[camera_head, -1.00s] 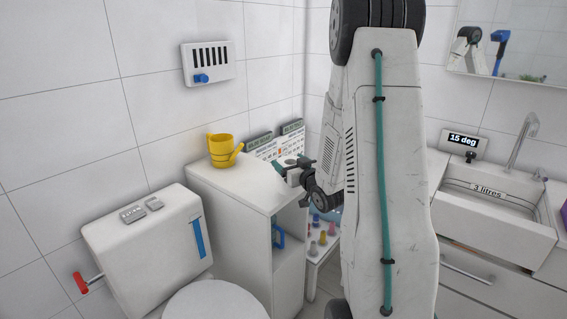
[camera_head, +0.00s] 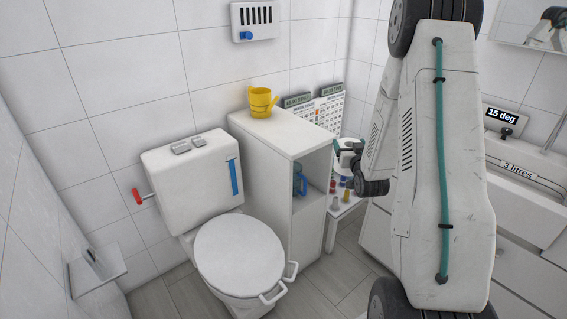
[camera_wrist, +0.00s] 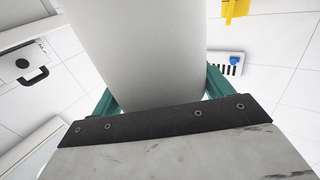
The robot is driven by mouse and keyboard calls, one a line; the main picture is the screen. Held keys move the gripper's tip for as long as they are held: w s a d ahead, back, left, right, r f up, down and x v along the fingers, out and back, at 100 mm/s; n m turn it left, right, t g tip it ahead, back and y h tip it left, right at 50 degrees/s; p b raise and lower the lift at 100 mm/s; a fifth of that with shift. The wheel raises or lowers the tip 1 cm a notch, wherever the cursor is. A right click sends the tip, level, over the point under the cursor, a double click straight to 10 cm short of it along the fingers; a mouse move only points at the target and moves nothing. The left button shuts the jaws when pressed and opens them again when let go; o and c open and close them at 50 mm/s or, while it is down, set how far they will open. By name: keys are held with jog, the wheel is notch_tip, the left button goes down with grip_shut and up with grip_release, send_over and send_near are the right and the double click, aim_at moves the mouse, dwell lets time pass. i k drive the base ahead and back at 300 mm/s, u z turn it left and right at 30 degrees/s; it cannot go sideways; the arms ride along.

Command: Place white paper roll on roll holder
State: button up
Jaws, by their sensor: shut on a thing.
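The white paper roll (camera_wrist: 150,50) fills the upper middle of the wrist view, between the teal fingers of my gripper (camera_wrist: 162,92). My gripper is shut on it. In the head view my gripper (camera_head: 350,158) is small and partly hidden by my arm, beyond the cabinet's right edge. A white wall fitting with a small bracket (camera_head: 97,266), which looks like the roll holder, is at the lower left of the head view. It is bare and far left of my gripper, past the toilet.
The toilet (camera_head: 240,258) stands between the wall fitting and a white cabinet (camera_head: 285,132) with a yellow watering can (camera_head: 262,101) on top. A low table (camera_head: 345,207) with small coloured items is behind my arm. A sink (camera_head: 520,185) is at the right. Floor shows in front.

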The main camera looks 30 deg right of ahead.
aim_at(97, 266)
jog(key=k, duration=1.6)
jog(key=z, duration=0.15)
jog(key=i, duration=1.6)
jog(key=u, duration=0.85)
jog(key=i, duration=0.45)
jog(key=u, duration=1.25)
